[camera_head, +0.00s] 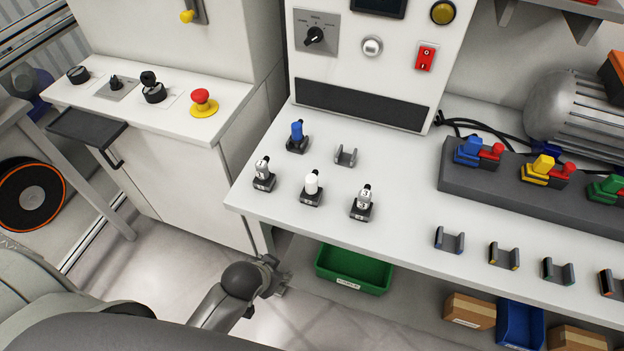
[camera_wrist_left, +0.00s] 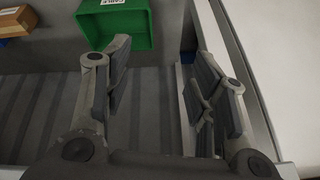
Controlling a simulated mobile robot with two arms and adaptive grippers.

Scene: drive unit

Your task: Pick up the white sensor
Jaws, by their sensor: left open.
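The white sensor (camera_head: 311,188) stands upright in a dark holder on the white table, in the front row of small parts. Sensors with silver and black tops stand on either side of it, left (camera_head: 263,172) and right (camera_head: 362,201). A blue sensor (camera_head: 297,135) stands behind. My left gripper (camera_head: 272,278) is below and in front of the table's front edge, apart from the white sensor. In the left wrist view, its two fingers (camera_wrist_left: 165,85) are spread with nothing between them; the white sensor does not show there. My right gripper is not in view.
An empty holder (camera_head: 345,156) sits behind the white sensor, and several more line the table's right side. A dark block (camera_head: 450,185) holds coloured connectors. The table edge (camera_wrist_left: 235,70) runs beside my left gripper. A green bin (camera_head: 353,270) is under the table.

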